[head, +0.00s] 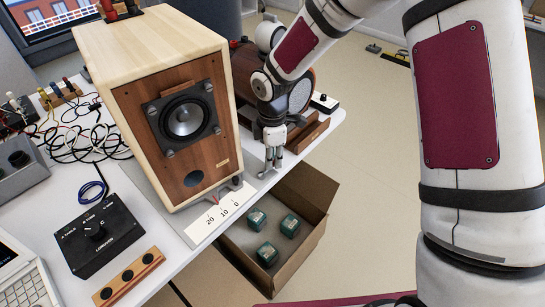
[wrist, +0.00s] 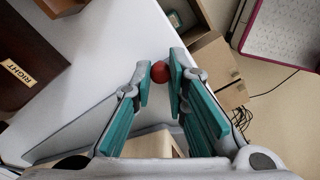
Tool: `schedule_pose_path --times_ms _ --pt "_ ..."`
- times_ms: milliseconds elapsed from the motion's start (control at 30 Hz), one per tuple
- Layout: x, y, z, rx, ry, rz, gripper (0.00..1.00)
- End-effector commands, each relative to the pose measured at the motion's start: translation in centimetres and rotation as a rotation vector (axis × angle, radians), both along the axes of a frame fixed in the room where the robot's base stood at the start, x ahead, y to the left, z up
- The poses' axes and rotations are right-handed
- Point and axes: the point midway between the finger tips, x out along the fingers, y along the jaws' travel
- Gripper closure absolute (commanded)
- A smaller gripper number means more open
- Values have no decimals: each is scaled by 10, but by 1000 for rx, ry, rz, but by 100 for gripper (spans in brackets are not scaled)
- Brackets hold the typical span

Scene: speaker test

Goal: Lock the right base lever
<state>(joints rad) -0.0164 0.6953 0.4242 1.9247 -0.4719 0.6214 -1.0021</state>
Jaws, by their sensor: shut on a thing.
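A wooden speaker (head: 178,125) stands on a light base plate (head: 200,228) on the white table. The plate has a scale marked 20, 10 and 0. A small lever-like part (head: 237,183) shows at the speaker's front lower right corner. My gripper (head: 270,172) is low beside the speaker's right side, at the table edge. In the wrist view my gripper (wrist: 160,78) has its teal-padded fingers shut on a round red knob (wrist: 160,72). The knob's stem and the rest of its lever are hidden, so I cannot tell the lever's position.
A dark wooden piece labelled RIGHT (wrist: 20,72) is at the wrist view's left. An open cardboard box (head: 318,228) with green boxes (head: 268,254) stands below the table edge. A black switch box (head: 100,236) and tangled cables (head: 85,140) lie left of the speaker.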

Motion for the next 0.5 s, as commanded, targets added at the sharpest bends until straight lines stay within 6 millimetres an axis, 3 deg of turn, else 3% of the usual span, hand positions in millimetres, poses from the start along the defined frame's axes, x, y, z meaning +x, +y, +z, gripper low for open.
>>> schedule_pose_path --times_ms 133,167,200,267,500 --pt "0 3 1 4 -2 2 100" --pt "0 3 1 4 -2 2 84" --pt "0 3 1 4 -2 2 74" --pt "0 3 1 4 -2 2 65" --pt "0 2 0 2 -2 0 65"
